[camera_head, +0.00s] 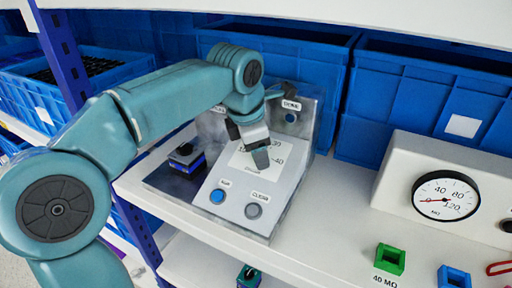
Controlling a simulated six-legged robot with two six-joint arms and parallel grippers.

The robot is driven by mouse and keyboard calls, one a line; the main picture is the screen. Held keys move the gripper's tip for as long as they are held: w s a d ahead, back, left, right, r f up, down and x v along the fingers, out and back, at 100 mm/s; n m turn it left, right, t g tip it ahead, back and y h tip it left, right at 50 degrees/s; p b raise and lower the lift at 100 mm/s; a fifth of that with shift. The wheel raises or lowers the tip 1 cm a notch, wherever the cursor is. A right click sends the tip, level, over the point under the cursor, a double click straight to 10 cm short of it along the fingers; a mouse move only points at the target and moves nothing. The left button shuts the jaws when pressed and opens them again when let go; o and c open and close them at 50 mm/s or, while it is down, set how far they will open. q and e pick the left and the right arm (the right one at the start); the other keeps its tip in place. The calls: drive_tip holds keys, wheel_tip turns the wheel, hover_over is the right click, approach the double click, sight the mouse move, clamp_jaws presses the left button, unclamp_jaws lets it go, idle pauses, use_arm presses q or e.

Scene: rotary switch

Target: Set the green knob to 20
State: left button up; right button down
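A tilted grey control panel (290,183) stands on the white shelf. It has a white dial plate with scale marks, one reading 40, a blue button (217,196) and a grey button (254,210). My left arm comes in from the left and its gripper (260,155) is over the dial plate, covering its middle. No green knob can be made out there; the gripper hides that spot. I cannot tell whether its fingers are apart or closed on something. My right gripper is not in view.
A white box with a round gauge (445,196) stands at right. A green square block (390,259) labelled 40 MΩ and a blue block (454,277) lie on the shelf in front. Blue bins (405,95) line the back. A blue post (62,60) rises at left.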

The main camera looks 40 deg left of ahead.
sight(253, 167)
use_arm(q)
drive_tip(key=p+v, duration=0.1)
drive_tip(key=v, duration=0.4)
drive_tip(key=shift+r, duration=0.3)
drive_tip(key=shift+s+d+f+b, duration=0.15)
drive_tip(key=shift+s+f+b, duration=0.2)
drive_tip(key=shift+s, duration=0.25)
drive_tip(key=shift+s+d+f+b, duration=0.2)
drive_tip(key=shift+s+b, duration=0.25)
drive_tip(key=shift+s, duration=0.2)
drive_tip(key=s+d+b, duration=0.1)
drive_tip(key=s+d, duration=0.1)
drive_tip(key=s, duration=0.7)
drive_tip(key=shift+r, duration=0.2)
drive_tip(key=shift+s, duration=0.1)
